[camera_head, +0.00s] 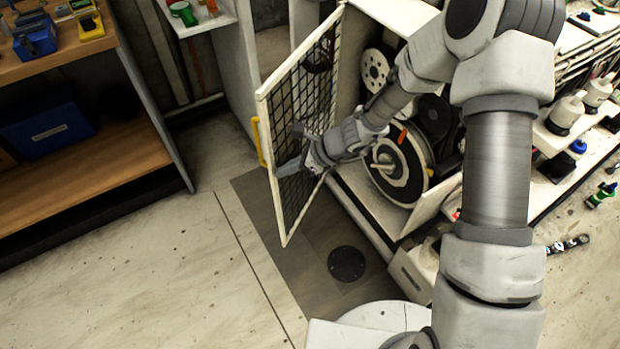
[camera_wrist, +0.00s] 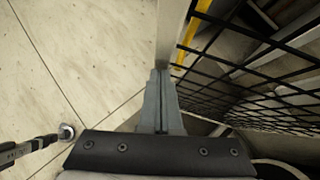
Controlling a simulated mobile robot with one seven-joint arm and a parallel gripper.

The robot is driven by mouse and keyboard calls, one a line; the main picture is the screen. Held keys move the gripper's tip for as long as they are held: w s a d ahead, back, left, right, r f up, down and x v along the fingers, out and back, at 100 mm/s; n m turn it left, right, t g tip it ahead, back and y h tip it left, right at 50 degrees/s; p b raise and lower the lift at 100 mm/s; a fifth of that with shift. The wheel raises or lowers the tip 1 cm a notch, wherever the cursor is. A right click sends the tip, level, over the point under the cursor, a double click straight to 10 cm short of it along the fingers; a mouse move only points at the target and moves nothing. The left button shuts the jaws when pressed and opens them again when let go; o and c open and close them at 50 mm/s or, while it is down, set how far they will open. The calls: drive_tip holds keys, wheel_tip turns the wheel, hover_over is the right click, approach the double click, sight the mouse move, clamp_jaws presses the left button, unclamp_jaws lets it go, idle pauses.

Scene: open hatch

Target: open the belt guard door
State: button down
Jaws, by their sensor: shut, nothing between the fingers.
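The belt guard door (camera_head: 333,85) is a cream frame with black wire mesh. It stands swung well out from the cabinet opening. Its yellow handle (camera_head: 258,142) is on the outer face near the free edge; in the wrist view the handle (camera_wrist: 190,40) shows through the mesh. My gripper (camera_head: 280,171) is on the inner side of the door, with its fingertips at the free-edge frame. In the wrist view my gripper (camera_wrist: 161,72) is shut and empty, its tips close against the frame bar (camera_wrist: 171,35). I cannot tell whether they touch.
Pulley wheels (camera_head: 402,165) sit inside the open cabinet beside my forearm. A wooden shelf unit (camera_head: 95,168) with a blue bin (camera_head: 48,130) stands at the left. Floor (camera_head: 150,265) between it and the door is clear. Shelves with bottles (camera_head: 566,112) are at the right.

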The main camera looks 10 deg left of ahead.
drive_tip(key=w+a+m+t+b, duration=0.2)
drive_tip(key=w+a+b, duration=0.1)
drive_tip(key=a, duration=0.5)
drive_tip(key=w+a+m+t+h+b, duration=0.1)
drive_tip(key=w+a+m+t+b, duration=0.1)
drive_tip(key=a, duration=0.7)
drive_tip(key=shift+w+m+b, duration=0.7)
drive_tip(key=shift+w, duration=0.6)
drive_tip(key=shift+d, duration=0.2)
